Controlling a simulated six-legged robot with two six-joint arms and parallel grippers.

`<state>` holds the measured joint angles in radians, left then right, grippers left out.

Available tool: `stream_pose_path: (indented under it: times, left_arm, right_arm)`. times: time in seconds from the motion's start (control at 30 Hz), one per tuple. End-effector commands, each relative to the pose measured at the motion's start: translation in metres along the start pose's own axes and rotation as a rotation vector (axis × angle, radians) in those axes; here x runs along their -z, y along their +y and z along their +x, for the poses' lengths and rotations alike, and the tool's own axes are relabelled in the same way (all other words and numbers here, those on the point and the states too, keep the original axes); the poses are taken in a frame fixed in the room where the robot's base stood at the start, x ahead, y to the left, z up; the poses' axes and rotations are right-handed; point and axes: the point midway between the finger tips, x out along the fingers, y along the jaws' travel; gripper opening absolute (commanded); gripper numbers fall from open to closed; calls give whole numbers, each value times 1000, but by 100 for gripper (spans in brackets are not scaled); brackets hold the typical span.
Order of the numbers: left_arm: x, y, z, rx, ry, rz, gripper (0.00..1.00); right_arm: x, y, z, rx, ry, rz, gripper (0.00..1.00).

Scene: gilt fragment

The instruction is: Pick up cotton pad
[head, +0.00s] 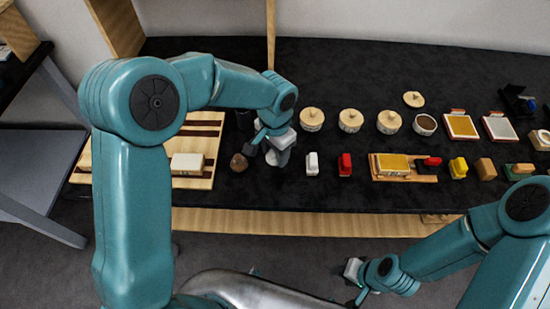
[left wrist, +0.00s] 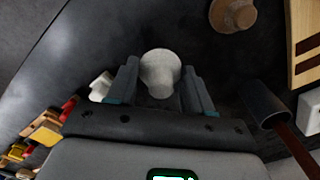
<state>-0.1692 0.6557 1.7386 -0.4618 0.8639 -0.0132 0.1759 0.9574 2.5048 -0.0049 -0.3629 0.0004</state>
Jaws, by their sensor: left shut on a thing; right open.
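My left gripper (head: 279,156) is over the dark table, between the wooden board and the row of small blocks. In the left wrist view its fingers (left wrist: 160,82) are shut on a pale, rounded cotton pad (left wrist: 160,68) that narrows towards the palm. In the head view the gripper mostly hides the pad, and I cannot tell whether it touches the table. My right gripper (head: 357,283) is open and empty, low in front of the table's edge.
A brown knob-like thing (head: 238,162) lies left of my left gripper, by the striped wooden board (head: 207,140) with a cream block (head: 187,163). White (head: 312,164) and red (head: 345,165) blocks stand to the right. Several lidded pots (head: 311,119) stand behind.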

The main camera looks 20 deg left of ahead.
Motion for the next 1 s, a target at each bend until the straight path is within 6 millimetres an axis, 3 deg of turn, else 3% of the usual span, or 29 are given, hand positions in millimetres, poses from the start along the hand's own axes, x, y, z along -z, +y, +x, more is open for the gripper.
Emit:
stream_pose_path:
  times: [0.3,0.5,0.7,0.97,1.0]
  left_arm:
    - [1,0,-99,1,9,-1,22]
    - [0,0,-142,0,4,0,22]
    - [0,0,-159,-1,1,0,22]
    - [0,0,-160,-1,0,0,22]
    - [0,0,-160,-1,0,0,44]
  right_arm:
    - [0,2,6,0,0,0,43]
    - [0,2,5,0,0,0,43]
    - [0,2,5,0,0,0,43]
    - [0,2,5,0,0,0,43]
    - [0,2,5,0,0,0,43]
